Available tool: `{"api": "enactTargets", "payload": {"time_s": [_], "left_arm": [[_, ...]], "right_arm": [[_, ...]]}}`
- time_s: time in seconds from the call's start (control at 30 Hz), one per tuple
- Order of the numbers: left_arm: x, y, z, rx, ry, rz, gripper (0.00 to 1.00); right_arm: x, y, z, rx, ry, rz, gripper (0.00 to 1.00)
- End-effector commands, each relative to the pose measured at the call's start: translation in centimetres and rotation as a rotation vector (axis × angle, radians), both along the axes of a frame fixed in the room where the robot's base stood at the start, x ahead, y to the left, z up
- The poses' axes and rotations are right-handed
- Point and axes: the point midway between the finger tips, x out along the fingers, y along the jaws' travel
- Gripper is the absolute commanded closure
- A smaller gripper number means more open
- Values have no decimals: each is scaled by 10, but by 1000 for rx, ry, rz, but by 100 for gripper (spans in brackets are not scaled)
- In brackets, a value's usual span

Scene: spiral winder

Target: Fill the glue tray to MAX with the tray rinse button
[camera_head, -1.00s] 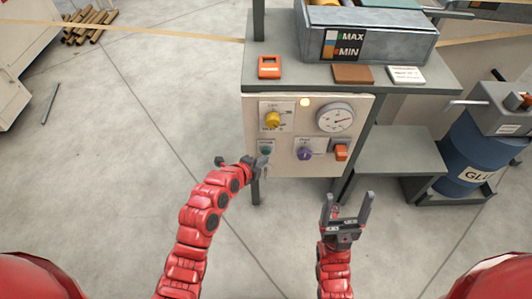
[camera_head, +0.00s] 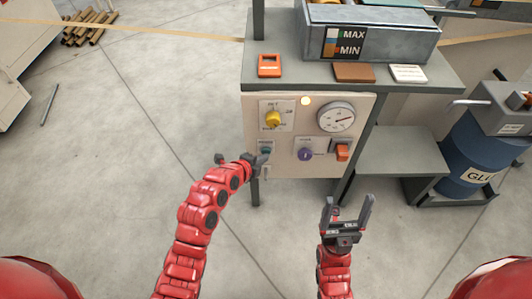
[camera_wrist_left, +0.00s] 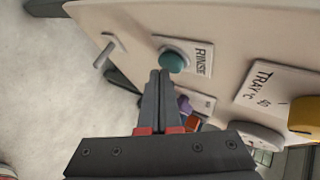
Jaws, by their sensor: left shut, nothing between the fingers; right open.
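The glue tray (camera_head: 400,48) is a grey metal trough on top of the bench, with a level label (camera_head: 343,43) marked MAX and MIN on its front. Its glue level cannot be read from here. The rinse button (camera_wrist_left: 172,62) is a teal round button on a white RINSE plate; it also shows small on the panel in the head view (camera_head: 265,151). My left gripper (camera_wrist_left: 159,74) is shut and empty, its tips close to the button; I cannot tell whether they touch it. My right gripper (camera_head: 348,202) is open and empty, in front of and below the panel.
The panel (camera_head: 285,167) also carries a yellow knob (camera_head: 272,119), a gauge (camera_head: 336,117), a purple knob (camera_head: 305,154), an orange switch (camera_head: 342,152) and a lit lamp (camera_head: 306,101). An orange device (camera_head: 270,65) lies on the bench. A blue glue drum (camera_head: 470,155) stands right.

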Motion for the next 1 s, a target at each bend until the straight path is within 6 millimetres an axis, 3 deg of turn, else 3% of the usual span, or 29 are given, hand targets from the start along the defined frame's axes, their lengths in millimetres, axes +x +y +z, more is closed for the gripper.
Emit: {"api": "enactTargets", "payload": {"time_s": [1.0], "left_arm": [[6, 0, 0, 1, 0, 1, 100]], "right_arm": [[0, 0, -9, 0, 0, 0, 19]]}}
